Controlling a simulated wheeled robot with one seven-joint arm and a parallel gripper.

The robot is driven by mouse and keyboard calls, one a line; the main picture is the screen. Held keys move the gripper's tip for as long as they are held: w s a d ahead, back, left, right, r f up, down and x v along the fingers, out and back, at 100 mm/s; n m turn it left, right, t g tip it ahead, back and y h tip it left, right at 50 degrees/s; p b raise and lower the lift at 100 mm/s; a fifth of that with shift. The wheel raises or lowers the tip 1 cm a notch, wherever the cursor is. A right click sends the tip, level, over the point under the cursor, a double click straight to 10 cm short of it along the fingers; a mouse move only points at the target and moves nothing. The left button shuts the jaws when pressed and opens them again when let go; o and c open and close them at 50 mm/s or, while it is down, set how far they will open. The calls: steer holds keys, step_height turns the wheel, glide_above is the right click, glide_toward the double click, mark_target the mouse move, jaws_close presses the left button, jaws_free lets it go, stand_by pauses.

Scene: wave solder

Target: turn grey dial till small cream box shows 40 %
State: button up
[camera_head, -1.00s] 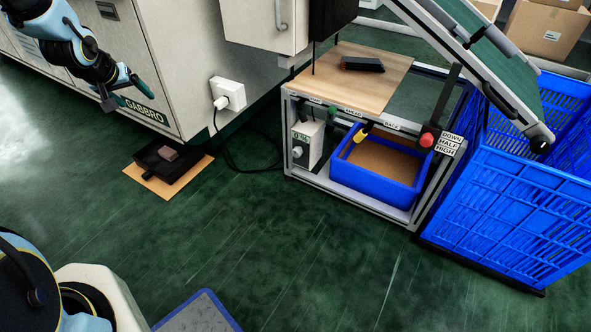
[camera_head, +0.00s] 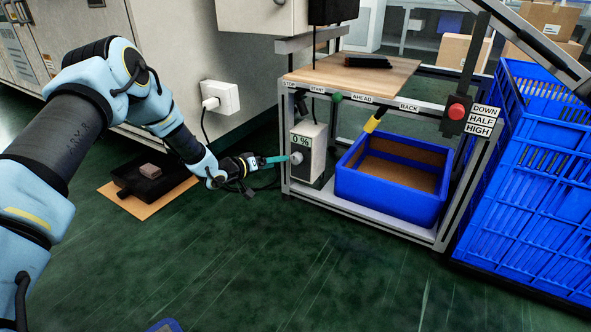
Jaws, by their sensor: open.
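The small cream box (camera_head: 312,152) stands on the lower shelf of the metal stand, at its left end. Its display (camera_head: 300,141) reads 0 %. The grey dial (camera_head: 296,158) sits on the face of the box below the display. My gripper (camera_head: 282,159) reaches in from the left, level with the dial, with its teal fingers pointing at it. The fingertips are at or just short of the dial; I cannot tell whether they touch it. The gap between the fingers is too small to see from here.
A blue bin (camera_head: 385,198) stands right of the box on the shelf. A wooden board (camera_head: 400,75) tops the stand, with labelled controls along its front edge. A red button (camera_head: 456,112) is at the right. A large blue crate (camera_head: 530,200) stands beyond. Floor in front is clear.

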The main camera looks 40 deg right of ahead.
mark_target(293, 160)
steer(key=b+x, duration=0.4)
steer(key=x, duration=0.5)
steer(key=shift+d+f, duration=0.15)
steer(key=shift+f, duration=0.1)
steer(key=shift+d+b, duration=0.35)
steer(key=shift+d, duration=0.2)
steer(key=shift+c, duration=0.3)
jaws_close()
